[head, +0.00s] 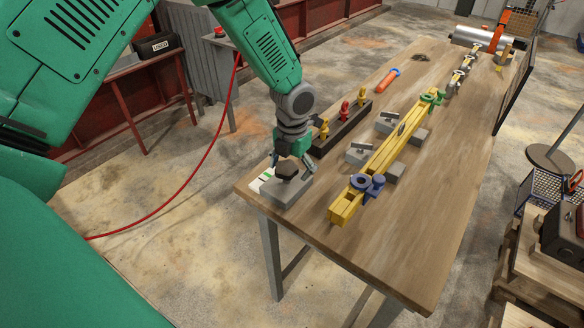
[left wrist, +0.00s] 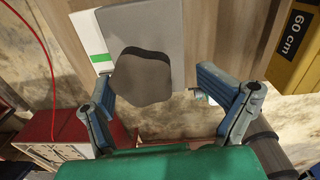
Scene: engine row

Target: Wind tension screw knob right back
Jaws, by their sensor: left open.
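A dark grey, blunt-cornered knob (head: 288,169) stands on a light grey block (head: 285,190) at the near left corner of the workbench. In the left wrist view the knob (left wrist: 143,78) is large, with the grey block (left wrist: 165,25) behind it. My left gripper (head: 293,166) is over the block at the knob. Its fingers are spread, one on each side of the knob, with a visible gap on the right side in the wrist view. Whether the left fingertip touches it, I cannot tell. My right gripper is not in view.
A white and green card (head: 262,180) lies beside the block. A dark rail (head: 342,128) with red and yellow handles and a yellow beam (head: 385,155) with blue and green clamps lie to the right. The bench top (head: 430,220) right of the beam is clear.

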